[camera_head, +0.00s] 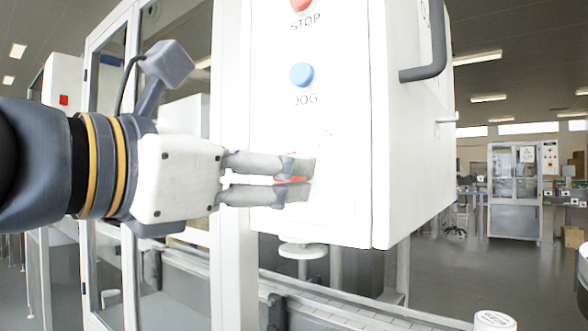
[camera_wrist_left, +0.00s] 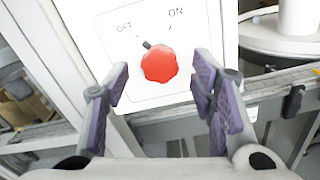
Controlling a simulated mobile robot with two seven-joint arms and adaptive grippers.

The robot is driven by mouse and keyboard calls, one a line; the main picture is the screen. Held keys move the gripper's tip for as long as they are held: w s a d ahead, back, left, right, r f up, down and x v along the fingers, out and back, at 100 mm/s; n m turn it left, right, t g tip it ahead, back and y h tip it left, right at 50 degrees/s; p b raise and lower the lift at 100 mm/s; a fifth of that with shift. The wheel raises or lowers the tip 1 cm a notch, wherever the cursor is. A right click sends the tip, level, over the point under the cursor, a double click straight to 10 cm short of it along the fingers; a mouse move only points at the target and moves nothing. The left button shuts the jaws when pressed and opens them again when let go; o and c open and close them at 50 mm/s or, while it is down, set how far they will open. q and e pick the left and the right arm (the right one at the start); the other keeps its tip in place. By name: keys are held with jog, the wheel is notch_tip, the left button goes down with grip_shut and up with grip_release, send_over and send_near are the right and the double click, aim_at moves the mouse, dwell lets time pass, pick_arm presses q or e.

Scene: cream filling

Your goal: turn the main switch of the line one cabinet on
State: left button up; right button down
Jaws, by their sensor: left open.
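The main switch is a red rotary knob (camera_wrist_left: 160,63) on a white panel (camera_wrist_left: 120,75) in the left wrist view. OFF is printed at its upper left and ON at its upper right. Its dark pointer is turned up and left, toward OFF. In the head view the fingers reach across the front of the white cabinet (camera_head: 345,110) and mostly cover the red knob (camera_head: 290,180). My right gripper is not in view.
A blue JOG button (camera_head: 302,74) and a red STOP button (camera_head: 301,4) sit above the knob. A dark handle (camera_head: 436,50) sticks out from the cabinet's right side. A white frame post (camera_head: 228,100) stands close to the gripper. A conveyor (camera_head: 340,312) runs below.

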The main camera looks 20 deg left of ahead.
pick_arm(q)
jog(key=shift+x, duration=1.95)
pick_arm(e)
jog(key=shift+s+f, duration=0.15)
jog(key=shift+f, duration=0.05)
pick_arm(q)
jog(key=c, duration=1.2)
jog(key=shift+o, duration=0.3)
jog(key=shift+s+r+m+p, duration=0.15)
jog(key=shift+r+m+p, duration=0.1)
jog(key=shift+m+p, duration=0.25)
jog(key=m+p, duration=0.4)
jog(key=m, duration=0.2)
jog(key=shift+s+r, duration=0.1)
jog(key=m, duration=0.2)
jog(key=shift+w+f+m+p, duration=0.2)
jog(key=shift+f+m+p, duration=0.1)
jog(key=shift+p, duration=0.1)
jog(key=shift+m, duration=2.1)
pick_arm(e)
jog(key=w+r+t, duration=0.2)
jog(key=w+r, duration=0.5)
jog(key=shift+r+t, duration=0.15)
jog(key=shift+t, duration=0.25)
pick_arm(q)
jog(key=shift+f, duration=0.1)
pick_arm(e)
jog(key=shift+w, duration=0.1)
